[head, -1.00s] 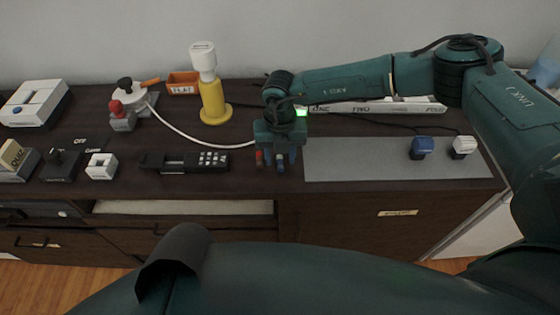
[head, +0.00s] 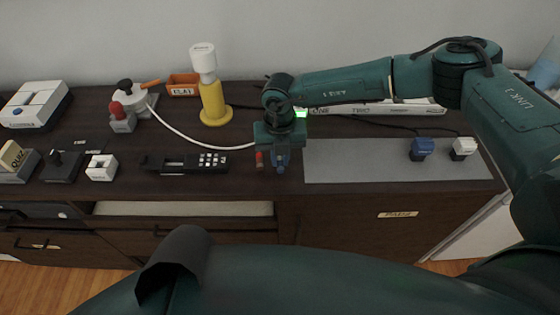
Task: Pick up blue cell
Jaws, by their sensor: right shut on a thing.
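My right gripper (head: 281,163) points down over the dark counter, left of the grey mat. Its fingers are closed together on a small dark bluish piece, the blue cell, which they mostly hide. I cannot tell whether the cell touches the counter. A small red cell (head: 259,159) stands just left of the fingers, apart from them. My left gripper is not in view.
The grey mat (head: 350,168) holds a blue knob (head: 422,148) and a white knob (head: 463,147) at its right. A black device (head: 186,162) lies left of the gripper.

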